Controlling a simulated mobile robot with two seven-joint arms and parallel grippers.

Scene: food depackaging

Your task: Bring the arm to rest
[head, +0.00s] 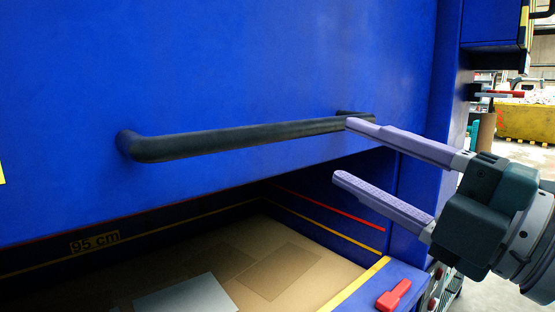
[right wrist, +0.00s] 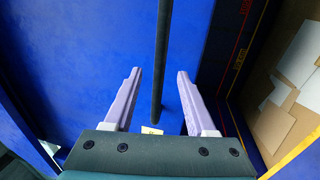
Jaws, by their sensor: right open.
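My right gripper (head: 340,148) comes in from the right in the head view. Its two pale purple fingers are apart, with nothing held. In the head view the upper fingertip overlaps the right end of a black bar handle (head: 240,135) on a blue panel (head: 230,70). In the right wrist view the handle (right wrist: 162,60) runs between the lines of the two fingers (right wrist: 158,85). I cannot tell whether a finger touches it. My left gripper is not in view.
Below the panel is an open bay with a tan floor (head: 225,262) and a grey flat sheet (head: 188,297). A yellow-edged blue ledge (head: 360,285) carries a red latch-like part (head: 393,294). A yellow container (head: 525,122) stands far right.

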